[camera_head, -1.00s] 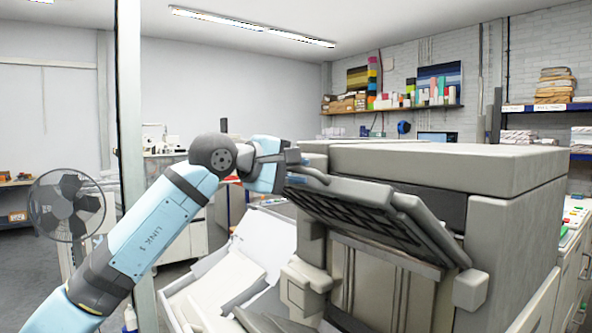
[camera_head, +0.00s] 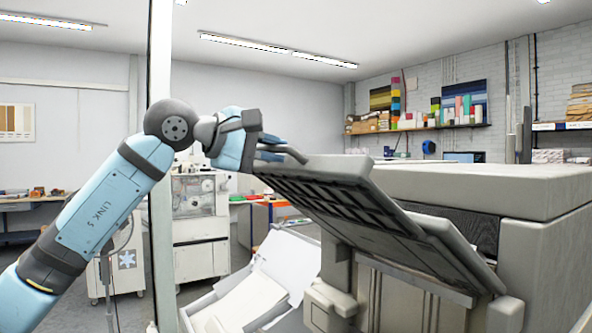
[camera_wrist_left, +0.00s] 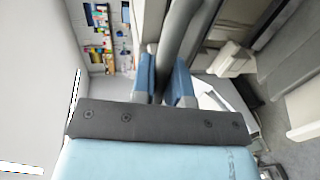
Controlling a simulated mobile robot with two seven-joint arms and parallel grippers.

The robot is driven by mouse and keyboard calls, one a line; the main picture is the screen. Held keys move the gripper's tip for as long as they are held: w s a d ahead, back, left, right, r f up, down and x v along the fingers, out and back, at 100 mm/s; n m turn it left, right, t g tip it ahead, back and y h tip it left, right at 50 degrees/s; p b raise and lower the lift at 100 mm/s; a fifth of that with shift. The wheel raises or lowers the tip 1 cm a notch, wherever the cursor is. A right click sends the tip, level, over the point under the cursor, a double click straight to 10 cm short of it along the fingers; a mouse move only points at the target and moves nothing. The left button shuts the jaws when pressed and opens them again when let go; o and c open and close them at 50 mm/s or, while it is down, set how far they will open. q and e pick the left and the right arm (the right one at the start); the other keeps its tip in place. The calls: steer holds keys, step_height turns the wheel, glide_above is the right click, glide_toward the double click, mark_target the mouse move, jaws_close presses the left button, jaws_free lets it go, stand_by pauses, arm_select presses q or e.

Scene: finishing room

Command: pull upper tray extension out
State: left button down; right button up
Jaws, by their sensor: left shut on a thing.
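The upper tray extension (camera_head: 345,205) sticks out toward the left from the grey machine (camera_head: 480,190), tilted, with its dark ribbed underside showing. A curved grey bar (camera_head: 288,150) is at its outer end. My left gripper (camera_head: 272,149) is at this bar, its blue fingers shut on it. In the left wrist view the two blue fingers (camera_wrist_left: 164,84) stand on either side of the grey bar (camera_wrist_left: 178,40). The fingers and wrist hide the gripped part. My right gripper is not in view.
An open white bin (camera_head: 258,292) with pale sheets stands below the tray. A white pole (camera_head: 161,110) rises behind my left arm. White equipment (camera_head: 200,215) stands further back. Open air lies left of the tray.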

arm_select(q)
steer(key=shift+r, duration=0.15)
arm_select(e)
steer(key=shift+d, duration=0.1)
arm_select(q)
steer(key=c, duration=1.4)
jaws_free()
steer(key=shift+a, duration=0.1)
steer(key=shift+s+a, duration=0.15)
steer(key=shift+s, duration=0.05)
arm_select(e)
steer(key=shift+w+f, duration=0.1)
arm_select(q)
steer(key=shift+s+a+r, duration=0.1)
steer(key=shift+s+a, duration=0.1)
steer(key=shift+a, duration=0.2)
steer(key=b+v, duration=0.1)
steer(key=v, duration=1.2)
steer(key=shift+d, duration=0.1)
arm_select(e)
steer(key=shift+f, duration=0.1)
